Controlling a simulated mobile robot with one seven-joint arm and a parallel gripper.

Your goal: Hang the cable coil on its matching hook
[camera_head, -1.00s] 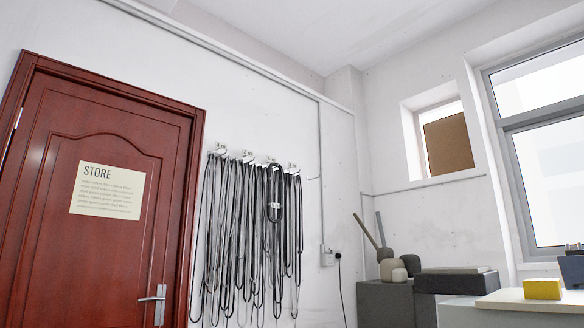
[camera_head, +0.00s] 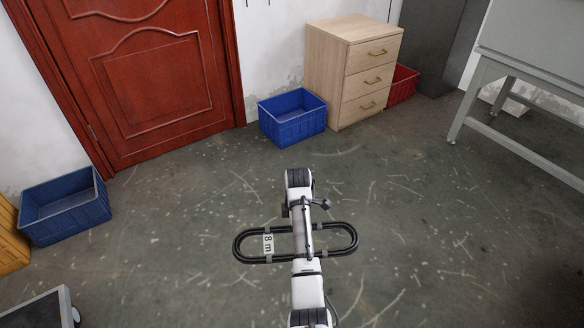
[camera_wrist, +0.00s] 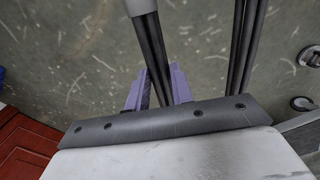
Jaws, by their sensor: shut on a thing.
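The cable coil (camera_head: 355,240) is a black flattened oval loop with grey ties and a white tag (camera_head: 268,243) reading "8 m". It is held above the floor in the head view, with my arm crossing in front of its middle. In the wrist view my gripper (camera_wrist: 159,88) has its purple fingers on either side of one strand bundle of the coil (camera_wrist: 153,50), shut on it. The other side of the loop (camera_wrist: 245,50) runs to the right of the fingers. No hook shows in either current view.
A red door (camera_head: 150,85) is at the left. Blue crates stand beside it (camera_head: 292,118) and at the far left (camera_head: 65,207). A wooden drawer unit (camera_head: 352,70), a red crate (camera_head: 403,86) and a grey table (camera_head: 535,55) stand behind. The floor around the coil is clear.

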